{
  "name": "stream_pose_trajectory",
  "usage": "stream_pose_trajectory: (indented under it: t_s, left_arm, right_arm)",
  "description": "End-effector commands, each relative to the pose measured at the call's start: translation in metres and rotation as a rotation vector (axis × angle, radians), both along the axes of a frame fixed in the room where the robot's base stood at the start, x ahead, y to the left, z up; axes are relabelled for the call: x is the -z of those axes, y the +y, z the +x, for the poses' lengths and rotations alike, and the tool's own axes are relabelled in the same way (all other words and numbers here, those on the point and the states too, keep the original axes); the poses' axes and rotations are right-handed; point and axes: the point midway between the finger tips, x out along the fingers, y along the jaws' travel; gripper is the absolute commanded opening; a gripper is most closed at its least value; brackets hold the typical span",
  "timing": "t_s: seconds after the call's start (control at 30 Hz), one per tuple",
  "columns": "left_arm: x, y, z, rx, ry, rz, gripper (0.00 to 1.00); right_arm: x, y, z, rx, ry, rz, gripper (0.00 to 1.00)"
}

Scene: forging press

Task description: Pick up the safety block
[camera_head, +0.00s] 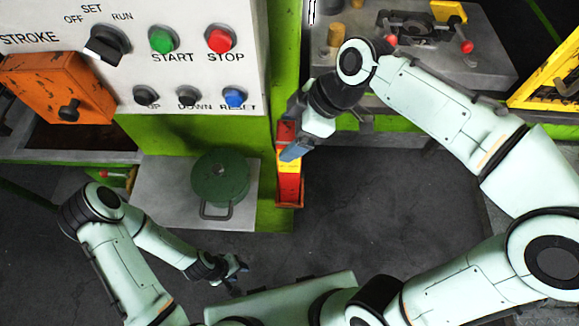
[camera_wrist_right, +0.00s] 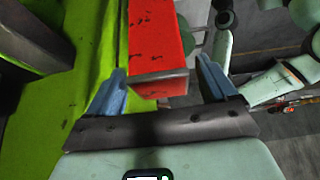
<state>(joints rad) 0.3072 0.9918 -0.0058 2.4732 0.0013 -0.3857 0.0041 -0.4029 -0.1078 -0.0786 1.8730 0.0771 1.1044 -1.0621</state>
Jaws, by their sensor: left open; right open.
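The safety block (camera_head: 289,188) is an upright red and yellow bar beside the green press frame. My right gripper (camera_head: 294,150) is at its upper part, and its fingers and wrist hide some of the block. In the right wrist view the block's red end (camera_wrist_right: 158,50) lies between the two blue fingers of my open right gripper (camera_wrist_right: 160,82). Gaps show on both sides, so the fingers look apart from it. My left gripper (camera_head: 238,270) is low in the head view, open and empty, away from the block.
A white control panel (camera_head: 205,70) with buttons and a knob stands at the upper left. A green round container (camera_head: 220,178) sits on a grey shelf (camera_head: 160,205) left of the block. A metal table (camera_head: 480,70) with fixtures is at the upper right. Dark floor (camera_head: 350,210) lies clear.

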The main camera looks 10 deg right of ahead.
Motion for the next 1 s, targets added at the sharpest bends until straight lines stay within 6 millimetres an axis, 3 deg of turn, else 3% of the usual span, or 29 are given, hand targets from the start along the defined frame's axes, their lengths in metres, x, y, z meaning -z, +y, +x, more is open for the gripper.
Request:
stream_pose_trajectory:
  t_s: [0.3,0.57,1.0]
  left_arm:
    - [0.0005,0.0,-0.0004,0.0,0.0,0.0,0.43]
    - [0.0005,0.0,-0.0004,0.0,0.0,0.0,0.43]
    - [0.0021,0.0,-0.0019,0.0,0.002,0.0,0.43]
  right_arm:
    - [0.0067,0.0036,0.001,0.0,0.0,0.0,0.85]
    - [0.0064,0.0035,0.001,0.0,-0.001,0.0,0.0]
    - [0.0012,0.0046,0.0,0.0,-0.007,0.004,0.0]
